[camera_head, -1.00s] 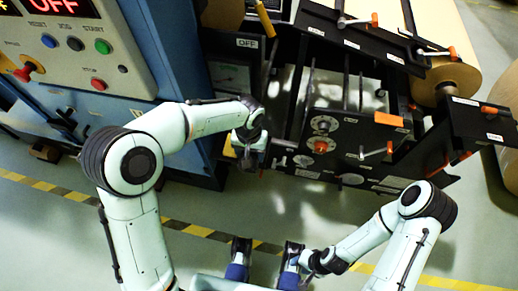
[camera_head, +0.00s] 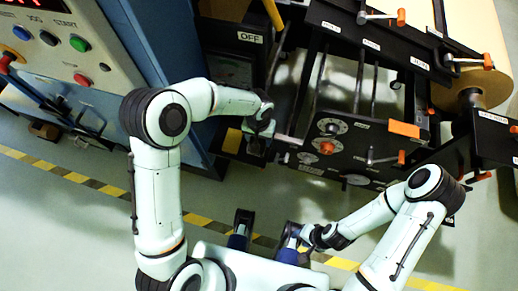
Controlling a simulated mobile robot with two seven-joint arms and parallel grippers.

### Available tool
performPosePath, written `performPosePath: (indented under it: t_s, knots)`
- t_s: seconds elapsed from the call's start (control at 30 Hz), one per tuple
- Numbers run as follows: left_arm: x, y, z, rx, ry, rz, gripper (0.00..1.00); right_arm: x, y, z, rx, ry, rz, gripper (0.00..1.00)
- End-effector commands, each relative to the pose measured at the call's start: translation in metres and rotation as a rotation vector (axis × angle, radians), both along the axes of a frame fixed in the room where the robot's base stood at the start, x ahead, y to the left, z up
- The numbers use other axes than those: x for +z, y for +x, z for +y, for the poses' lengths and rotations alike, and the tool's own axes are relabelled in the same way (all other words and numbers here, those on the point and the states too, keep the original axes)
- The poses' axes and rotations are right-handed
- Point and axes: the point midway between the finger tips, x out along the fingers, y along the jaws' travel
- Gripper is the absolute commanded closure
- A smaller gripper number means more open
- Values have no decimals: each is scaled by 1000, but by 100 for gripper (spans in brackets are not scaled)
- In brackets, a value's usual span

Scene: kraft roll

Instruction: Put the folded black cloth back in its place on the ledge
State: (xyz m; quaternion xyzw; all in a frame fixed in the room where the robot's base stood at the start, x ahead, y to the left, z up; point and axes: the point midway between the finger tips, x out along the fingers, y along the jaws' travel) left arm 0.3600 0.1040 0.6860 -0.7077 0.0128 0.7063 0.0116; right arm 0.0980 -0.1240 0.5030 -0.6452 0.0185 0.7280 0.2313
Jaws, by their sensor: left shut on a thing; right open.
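My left gripper (camera_head: 258,150) is in front of the dark gap between the blue cabinet and the black machine frame. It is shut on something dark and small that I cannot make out. The folded black cloth cannot be told apart from the dark gripper and machine parts. I cannot single out its place on the ledge. My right gripper (camera_head: 305,250) hangs low at the bottom centre, well apart from the machine. It is open, and its fingertips are hard to see.
The blue cabinet (camera_head: 160,45) with its button panel (camera_head: 55,50) stands at left. The black machine frame (camera_head: 350,145) has orange knobs and protruding handles at right. A brown paper roll (camera_head: 480,75) is behind it. Yellow-black tape (camera_head: 90,183) crosses the open floor.

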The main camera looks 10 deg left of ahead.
Motion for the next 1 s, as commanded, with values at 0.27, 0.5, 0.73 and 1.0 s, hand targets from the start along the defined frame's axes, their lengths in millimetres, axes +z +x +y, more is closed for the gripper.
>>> performPosePath:
  t_s: [0.27,0.5,0.73,1.0]
  knots:
    - [-55,0,0,0,0,0,66,-7,3,0,-1,-1,-11,57]
    - [-73,0,0,1,0,1,66,-9,4,0,-2,-2,-14,57]
    - [-103,0,0,1,0,0,66,-12,6,0,-3,-2,-20,57]
    - [-103,0,0,1,0,-1,66,-13,6,0,-4,-3,-21,57]
